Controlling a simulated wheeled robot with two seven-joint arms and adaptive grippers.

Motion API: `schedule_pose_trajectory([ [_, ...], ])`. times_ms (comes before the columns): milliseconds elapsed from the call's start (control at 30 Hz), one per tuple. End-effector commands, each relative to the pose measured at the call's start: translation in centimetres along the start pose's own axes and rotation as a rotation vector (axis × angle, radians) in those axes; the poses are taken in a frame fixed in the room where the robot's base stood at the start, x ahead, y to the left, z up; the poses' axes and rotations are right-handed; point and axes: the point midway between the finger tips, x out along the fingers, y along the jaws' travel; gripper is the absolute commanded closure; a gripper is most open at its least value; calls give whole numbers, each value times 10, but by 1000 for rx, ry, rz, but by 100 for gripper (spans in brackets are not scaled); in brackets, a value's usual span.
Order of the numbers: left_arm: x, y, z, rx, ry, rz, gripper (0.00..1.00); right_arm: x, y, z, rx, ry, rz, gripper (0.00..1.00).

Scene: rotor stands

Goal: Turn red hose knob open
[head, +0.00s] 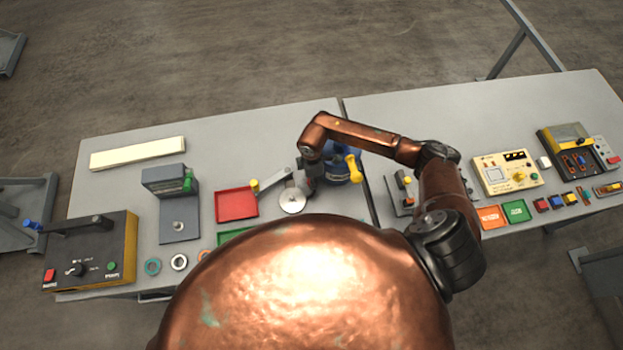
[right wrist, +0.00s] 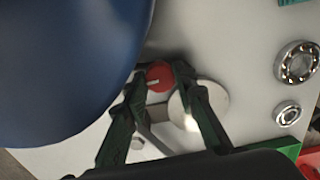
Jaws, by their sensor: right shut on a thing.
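The red knob (right wrist: 160,77) is a small round red cap with a white line on its face. In the right wrist view it sits between the two fingertips of my right gripper (right wrist: 156,80), beside the large blue tank (right wrist: 65,60). The gripper is shut on the knob. In the head view my right gripper (head: 306,182) is at the left side of the blue tank (head: 337,172), and the knob is hidden there. My left gripper is not in view.
A pale metal disc (right wrist: 213,95) is close beside the right finger. Bearings (right wrist: 297,62) lie farther right. A red tray (head: 236,204) is left of my right gripper. A yellow-handled part (head: 354,168) is on the tank's right. My own body covers the front middle.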

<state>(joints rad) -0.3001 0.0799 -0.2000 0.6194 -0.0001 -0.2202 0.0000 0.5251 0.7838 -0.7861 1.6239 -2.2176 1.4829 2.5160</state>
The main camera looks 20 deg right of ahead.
Motion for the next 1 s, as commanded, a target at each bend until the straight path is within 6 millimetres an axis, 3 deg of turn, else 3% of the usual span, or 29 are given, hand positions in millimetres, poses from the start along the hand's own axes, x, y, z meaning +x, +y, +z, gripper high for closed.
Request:
schedule_pose_trajectory([
  [367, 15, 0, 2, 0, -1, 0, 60, 1, 1, 0, -228, 0, 3, 99],
  [1000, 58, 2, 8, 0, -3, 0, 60, 2, 2, 0, -836, -1, 5, 99],
])
